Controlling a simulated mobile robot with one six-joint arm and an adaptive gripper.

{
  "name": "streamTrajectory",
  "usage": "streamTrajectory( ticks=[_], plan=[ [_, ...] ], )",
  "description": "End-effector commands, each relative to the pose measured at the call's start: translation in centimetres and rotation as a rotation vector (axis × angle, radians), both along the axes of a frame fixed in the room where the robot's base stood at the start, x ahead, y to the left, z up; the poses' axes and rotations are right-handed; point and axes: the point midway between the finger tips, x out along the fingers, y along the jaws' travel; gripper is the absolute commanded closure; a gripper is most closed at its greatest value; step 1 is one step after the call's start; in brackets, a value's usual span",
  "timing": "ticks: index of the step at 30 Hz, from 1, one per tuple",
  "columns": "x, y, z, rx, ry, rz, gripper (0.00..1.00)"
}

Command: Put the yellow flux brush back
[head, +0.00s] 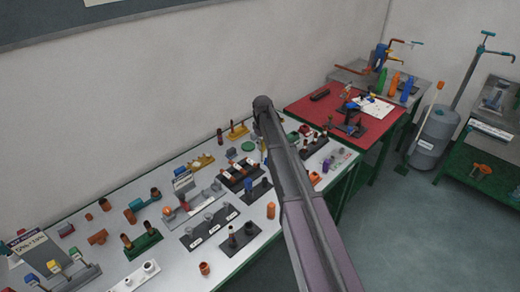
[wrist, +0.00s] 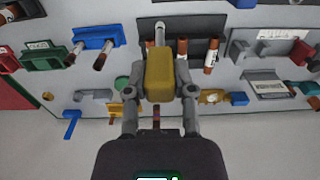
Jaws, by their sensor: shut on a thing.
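In the wrist view my gripper (wrist: 160,88) is shut on the yellow flux brush (wrist: 160,72), with one finger on each side of its blocky yellow part. A narrow pale grey piece (wrist: 160,33) shows beyond the yellow part; I cannot tell if it belongs to the brush or the rack behind. A dark rack (wrist: 185,22) with brown-red cylinders (wrist: 210,55) lies behind the brush. The gap between brush and rack cannot be judged. In the head view my arm covers part of the bench, and the gripper and brush cannot be made out clearly.
The pale bench (head: 170,255) is crowded with small racks, fittings and holders. A blue holder (wrist: 95,38) and a grey-and-red holder (wrist: 275,45) flank the dark rack. A red-topped table (head: 330,107) stands beyond the bench. Open floor (head: 390,230) lies at right.

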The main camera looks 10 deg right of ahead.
Motion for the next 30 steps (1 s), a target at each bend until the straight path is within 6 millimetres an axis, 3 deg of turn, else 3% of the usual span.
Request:
streamTrajectory(
  ticks=[11, 21, 30],
  plan=[
    [-0.1, 0.8, 0.0, 0.0, 0.0, 0.009, 1.0],
    [-3.4, -0.2, -1.1, 0.001, 0.001, 0.014, 1.0],
    [-3.4, -0.2, -1.0, 0.001, 0.001, 0.015, 1.0]
  ],
)
